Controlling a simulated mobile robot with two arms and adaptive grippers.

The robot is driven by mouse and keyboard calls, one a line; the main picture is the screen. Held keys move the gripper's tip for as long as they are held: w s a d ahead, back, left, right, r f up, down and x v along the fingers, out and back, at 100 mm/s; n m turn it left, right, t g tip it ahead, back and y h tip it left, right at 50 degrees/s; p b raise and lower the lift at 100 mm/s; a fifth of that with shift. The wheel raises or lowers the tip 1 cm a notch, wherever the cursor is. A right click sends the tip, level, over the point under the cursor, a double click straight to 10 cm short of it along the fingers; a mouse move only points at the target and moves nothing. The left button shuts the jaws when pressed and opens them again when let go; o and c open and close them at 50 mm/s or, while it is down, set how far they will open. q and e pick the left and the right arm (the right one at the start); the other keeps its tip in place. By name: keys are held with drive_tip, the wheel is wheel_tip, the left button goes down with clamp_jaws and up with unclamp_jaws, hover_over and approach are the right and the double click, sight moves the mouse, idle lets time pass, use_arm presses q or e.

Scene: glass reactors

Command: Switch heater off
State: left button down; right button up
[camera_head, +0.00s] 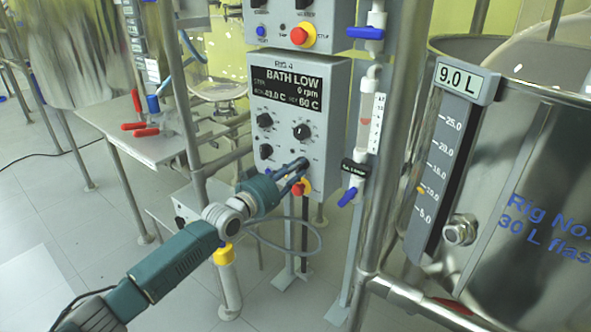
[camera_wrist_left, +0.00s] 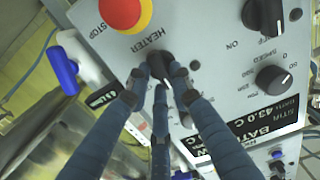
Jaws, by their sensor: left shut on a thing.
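The control box (camera_head: 322,120) is a grey panel on the rig frame. Its display reads BATH LOW, 0 rpm, 43.0 C and 60 C. The heater knob (camera_wrist_left: 159,62) is black and sits beside the HEATER label in the left wrist view. My left gripper (camera_head: 299,165) reaches the lower right of the panel. In the wrist view the fingers of my left gripper (camera_wrist_left: 159,84) are closed around this knob and partly hide it, so its setting is unclear. My right gripper is in neither view.
A red stop button on yellow (camera_wrist_left: 124,10) is close to the heater knob. Other black knobs (camera_head: 301,131) are above it. A glass tube with a blue valve (camera_head: 348,196) hangs at the right, before a large steel vessel (camera_head: 520,190). A metal post (camera_head: 183,100) stands left.

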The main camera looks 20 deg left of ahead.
use_arm(q)
drive_tip(key=shift+f, duration=0.1)
drive_tip(key=c, duration=1.5)
unclamp_jaws()
drive_tip(key=v, duration=1.2)
